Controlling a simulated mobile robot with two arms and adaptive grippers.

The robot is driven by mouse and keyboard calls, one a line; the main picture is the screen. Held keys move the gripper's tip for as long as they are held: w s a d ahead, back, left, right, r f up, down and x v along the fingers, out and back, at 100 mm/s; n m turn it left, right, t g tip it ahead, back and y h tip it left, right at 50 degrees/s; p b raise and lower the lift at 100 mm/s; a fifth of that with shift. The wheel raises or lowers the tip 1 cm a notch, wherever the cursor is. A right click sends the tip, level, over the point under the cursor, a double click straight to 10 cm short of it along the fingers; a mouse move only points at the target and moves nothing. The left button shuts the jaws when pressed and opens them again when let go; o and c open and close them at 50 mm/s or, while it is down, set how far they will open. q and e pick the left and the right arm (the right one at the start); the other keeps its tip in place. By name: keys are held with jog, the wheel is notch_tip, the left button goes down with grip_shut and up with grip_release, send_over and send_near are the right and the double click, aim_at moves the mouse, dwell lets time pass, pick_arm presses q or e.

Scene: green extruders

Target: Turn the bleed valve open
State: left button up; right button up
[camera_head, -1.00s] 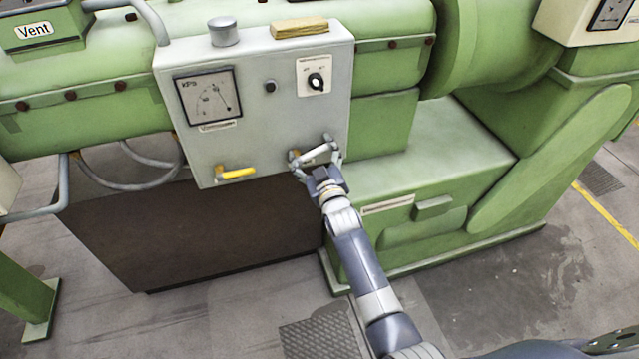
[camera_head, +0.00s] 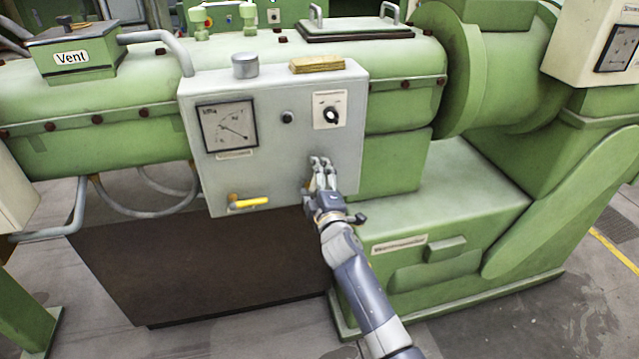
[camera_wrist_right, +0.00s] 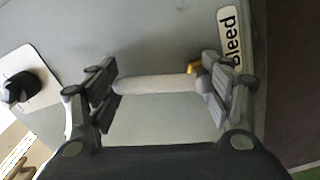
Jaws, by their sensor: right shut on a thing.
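The bleed valve has a pale lever handle (camera_wrist_right: 155,84) with a small yellow part at its right end in the right wrist view, beside the "Bleed" label (camera_wrist_right: 230,40). My right gripper (camera_wrist_right: 158,88) is shut on this handle, with one finger pair at each end of it. In the head view my right gripper (camera_head: 321,172) is at the lower right of the grey control box (camera_head: 270,165) and hides the handle. My left gripper is not in view.
A yellow lever (camera_head: 250,203) is at the box's lower left. The box also carries a gauge (camera_head: 228,126), a black knob (camera_head: 287,117) and a rotary switch (camera_head: 330,113). Green machine housing (camera_head: 400,170) surrounds it.

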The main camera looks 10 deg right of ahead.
jog(key=shift+a+r+n, duration=0.15)
jog(key=shift+a+n, duration=0.2)
jog(key=shift+n, duration=0.5)
jog(key=shift+a+r+n, duration=0.15)
jog(key=shift+a+n, duration=0.2)
jog(key=shift+n, duration=0.5)
jog(key=o, duration=1.5)
jog(key=shift+o, duration=0.4)
jog(key=shift+w+a+f, duration=0.1)
jog(key=shift+a+f, duration=0.05)
jog(key=shift+s+d+f, duration=0.1)
jog(key=shift+s+d, duration=0.1)
jog(key=shift+s, duration=0.3)
jog(key=s, duration=1.1)
